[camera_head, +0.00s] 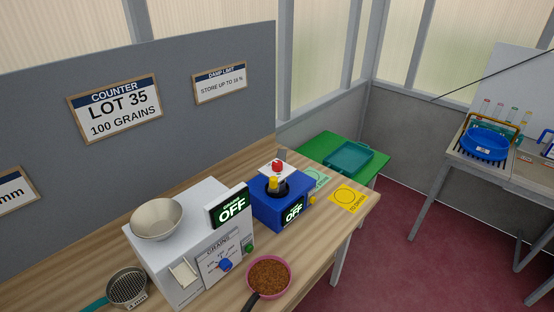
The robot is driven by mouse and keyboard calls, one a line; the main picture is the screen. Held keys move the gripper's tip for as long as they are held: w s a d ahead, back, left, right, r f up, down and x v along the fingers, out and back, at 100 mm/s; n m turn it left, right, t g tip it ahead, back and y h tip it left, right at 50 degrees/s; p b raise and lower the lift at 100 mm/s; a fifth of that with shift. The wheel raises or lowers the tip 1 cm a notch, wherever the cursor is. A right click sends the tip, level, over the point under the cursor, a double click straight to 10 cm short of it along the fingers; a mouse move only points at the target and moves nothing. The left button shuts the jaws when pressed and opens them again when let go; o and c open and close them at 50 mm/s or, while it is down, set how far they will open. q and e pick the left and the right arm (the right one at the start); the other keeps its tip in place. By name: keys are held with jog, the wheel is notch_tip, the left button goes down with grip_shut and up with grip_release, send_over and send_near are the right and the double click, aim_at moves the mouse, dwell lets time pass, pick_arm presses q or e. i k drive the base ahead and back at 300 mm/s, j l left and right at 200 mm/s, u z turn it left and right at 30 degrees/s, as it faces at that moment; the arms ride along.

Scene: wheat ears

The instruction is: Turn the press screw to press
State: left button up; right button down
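A blue device (265,208) stands on the wooden bench, with a lit display (293,212) reading OFF on its front. On its top is a dark round part (276,190) with a yellow piece (272,182) in it. A red knob (277,166) shows just behind, over a small white plate (288,172); I cannot tell whether it is joined to the device or which part is the press screw. Neither of my grippers is in view.
A white grain counter (171,262) with a cream bowl (157,218) stands left of the blue device. A pink bowl of grain (268,276) and a sieve (127,286) are nearer. A yellow mat (347,198) lies right; a green table (318,150) holds a teal tray (349,156).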

aim_at(277, 165)
jog(key=i+l, duration=0.15)
jog(key=l, duration=0.15)
jog(key=i+l+u, duration=0.1)
jog(key=l, duration=0.2)
jog(key=i+l+u, duration=0.1)
jog(key=l, duration=0.25)
jog(key=i+l, duration=0.15)
jog(key=l, duration=0.15)
